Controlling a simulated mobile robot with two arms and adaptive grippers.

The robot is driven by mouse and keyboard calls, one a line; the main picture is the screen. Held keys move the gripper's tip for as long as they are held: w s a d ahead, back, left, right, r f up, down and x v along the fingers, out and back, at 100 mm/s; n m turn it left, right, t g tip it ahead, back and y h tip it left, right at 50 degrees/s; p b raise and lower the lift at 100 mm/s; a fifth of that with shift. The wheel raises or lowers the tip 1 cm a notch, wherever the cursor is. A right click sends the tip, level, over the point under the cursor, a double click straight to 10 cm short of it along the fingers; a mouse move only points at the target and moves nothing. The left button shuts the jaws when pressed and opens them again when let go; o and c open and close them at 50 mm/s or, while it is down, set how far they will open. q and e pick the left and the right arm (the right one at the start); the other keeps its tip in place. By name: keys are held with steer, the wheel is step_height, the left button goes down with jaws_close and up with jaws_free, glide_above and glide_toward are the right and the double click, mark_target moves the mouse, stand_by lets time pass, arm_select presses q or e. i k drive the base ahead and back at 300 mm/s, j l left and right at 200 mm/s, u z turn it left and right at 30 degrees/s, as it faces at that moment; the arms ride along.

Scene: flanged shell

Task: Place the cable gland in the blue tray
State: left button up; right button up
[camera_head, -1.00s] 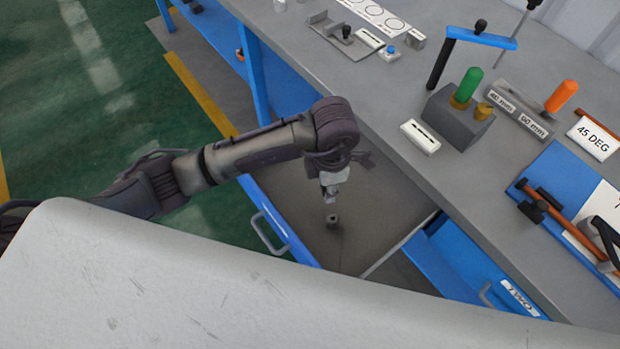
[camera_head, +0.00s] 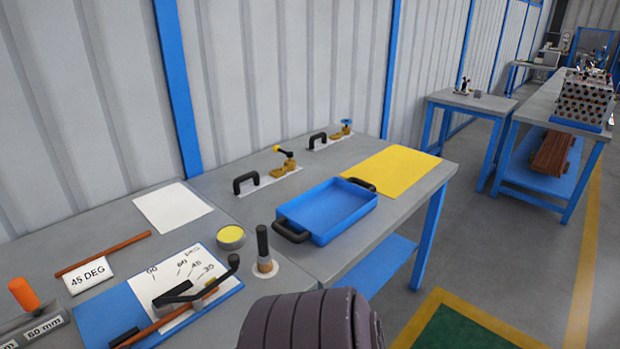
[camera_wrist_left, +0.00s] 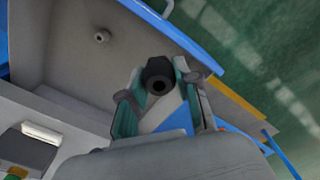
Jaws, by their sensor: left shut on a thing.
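The blue tray (camera_head: 340,212), empty with black handles at its ends, lies on the workbench in the head view. In the left wrist view my left gripper (camera_wrist_left: 160,92) is shut on a dark, round, hollow part, which looks like the cable gland (camera_wrist_left: 158,72). The open drawer is below it. A second small round part with a hole (camera_wrist_left: 102,37) lies in the drawer, apart from the gripper. The left gripper is outside the head view, and my right gripper is in neither view.
A black-handled tool (camera_head: 263,250) stands upright left of the tray, near an angle board (camera_head: 95,322). The drawer (camera_wrist_left: 60,62) is open.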

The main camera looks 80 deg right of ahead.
mark_target(309, 223)
steer(key=k+l+z, duration=0.15)
steer(key=k+z, duration=0.2)
steer(key=k, duration=0.3)
steer(key=z, duration=2.15)
steer(key=i+j+z, duration=0.25)
steer(key=i, duration=0.35)
steer(key=i+j+z, duration=0.25)
steer(key=i+j, duration=0.25)
steer(key=i, duration=0.1)
